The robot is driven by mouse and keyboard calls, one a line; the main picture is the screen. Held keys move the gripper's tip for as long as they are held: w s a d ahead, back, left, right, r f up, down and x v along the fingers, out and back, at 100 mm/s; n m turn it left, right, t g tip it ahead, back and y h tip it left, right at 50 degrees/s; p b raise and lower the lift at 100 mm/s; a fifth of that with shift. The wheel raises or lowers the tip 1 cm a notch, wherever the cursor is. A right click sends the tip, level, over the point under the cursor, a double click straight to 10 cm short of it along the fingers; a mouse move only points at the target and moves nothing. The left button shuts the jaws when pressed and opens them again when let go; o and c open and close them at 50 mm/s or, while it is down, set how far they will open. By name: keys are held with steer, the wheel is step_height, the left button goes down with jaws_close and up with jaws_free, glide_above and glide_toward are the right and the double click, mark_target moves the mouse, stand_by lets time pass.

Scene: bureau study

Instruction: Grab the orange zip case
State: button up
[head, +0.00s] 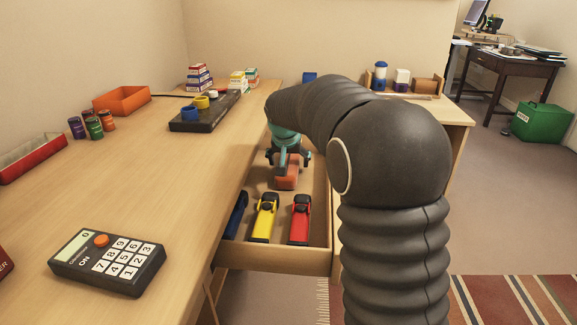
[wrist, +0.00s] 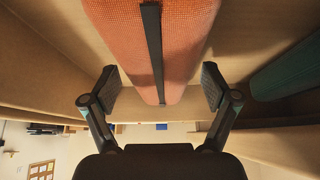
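The orange zip case (head: 287,181) lies in the open drawer, toward its far part. In the wrist view the orange zip case (wrist: 192,45) shows a dark zip strip along its length and reaches down between my fingers. My gripper (head: 289,158) is over the case in the drawer. In the wrist view my gripper (wrist: 160,88) is open, with one finger on each side of the case. A gap shows between each finger pad and the case. My arm hides part of the drawer's right side in the head view.
The drawer (head: 275,257) also holds a yellow stapler-like item (head: 264,219), a red one (head: 300,218) and a blue one (head: 236,214) near its front. A dark green item (wrist: 285,75) lies right of the case. The drawer walls are close around my gripper.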

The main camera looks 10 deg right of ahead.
steer(key=c, duration=1)
steer(key=shift+c, duration=0.2)
